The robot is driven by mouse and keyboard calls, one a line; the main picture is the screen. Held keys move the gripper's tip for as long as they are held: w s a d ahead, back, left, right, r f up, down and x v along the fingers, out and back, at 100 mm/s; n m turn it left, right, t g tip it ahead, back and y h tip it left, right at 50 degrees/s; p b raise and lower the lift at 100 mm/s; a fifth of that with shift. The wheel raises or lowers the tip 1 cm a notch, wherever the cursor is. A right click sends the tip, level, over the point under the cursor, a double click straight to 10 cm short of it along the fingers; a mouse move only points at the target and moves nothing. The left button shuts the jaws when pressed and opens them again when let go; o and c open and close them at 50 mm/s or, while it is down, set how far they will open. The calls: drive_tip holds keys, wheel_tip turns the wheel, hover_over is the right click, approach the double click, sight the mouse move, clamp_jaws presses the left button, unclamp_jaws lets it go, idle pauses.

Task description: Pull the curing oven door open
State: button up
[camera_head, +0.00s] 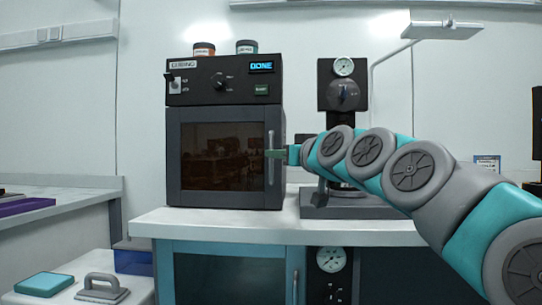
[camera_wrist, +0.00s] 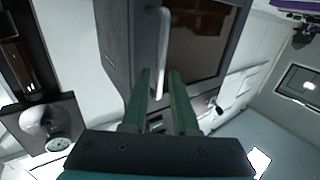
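The curing oven (camera_head: 175,140) stands on the white bench, with a dark-windowed door (camera_head: 223,196) that looks closed. An upright pale handle (camera_head: 270,168) is on the door's right side. The oven's display reads DONE. My gripper (camera_head: 278,154) is at the handle, coming in from the right. In the wrist view, the handle (camera_wrist: 161,40) runs down between the two green fingers of my gripper (camera_wrist: 160,78). The fingers are close on either side of it, but I cannot tell whether they touch it. The door (camera_wrist: 198,48) also shows there.
A press with a gauge (camera_head: 343,92) stands right of the oven, behind my arm. Two small jars (camera_head: 204,49) (camera_head: 246,47) sit on the oven top. The white bench top (camera_head: 215,225) is clear in front of the door. A lower side table (camera_head: 60,293) is at the left.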

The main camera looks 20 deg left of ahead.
sight(271, 177)
drive_tip(key=shift+x, duration=2.05)
drive_tip(key=shift+f, duration=0.1)
clamp_jaws()
